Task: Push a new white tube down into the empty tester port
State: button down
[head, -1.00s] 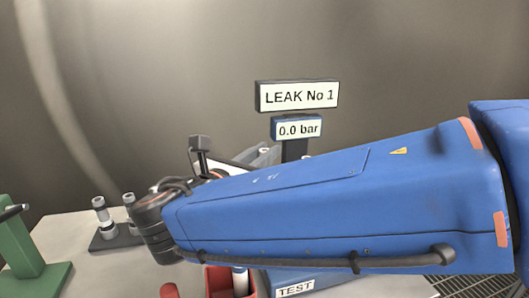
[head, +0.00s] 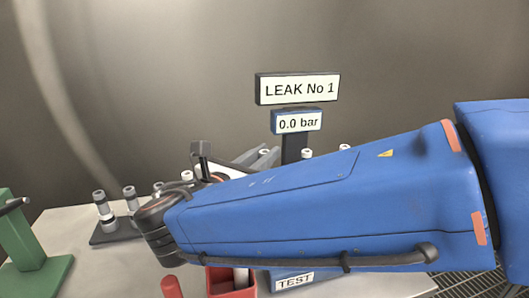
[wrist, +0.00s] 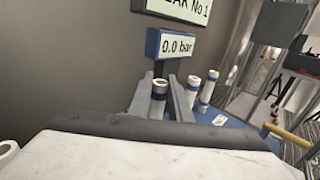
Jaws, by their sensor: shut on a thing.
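My gripper (wrist: 160,97) shows two grey fingers in the wrist view, shut on a white tube (wrist: 159,86) with a dark band. The tube stands roughly upright between them. In the head view, the finger ends (head: 258,158) show just above my blue arm. The blue tester (wrist: 232,133) lies beyond and below the gripper, with other white tubes (wrist: 193,87) standing on it to the right. In the head view, my arm hides most of the tester; its TEST label (head: 293,281) shows below. The held tube's lower end and the port under it are hidden.
The "LEAK No 1" sign (head: 298,88) and "0.0 bar" display (head: 298,122) rise behind the tester.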

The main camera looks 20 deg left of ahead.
jog(key=shift+f, duration=0.5)
jog(key=c, duration=1.6)
grip_release()
jog(key=shift+o, duration=0.2)
notch_tip(320, 180, up, 10)
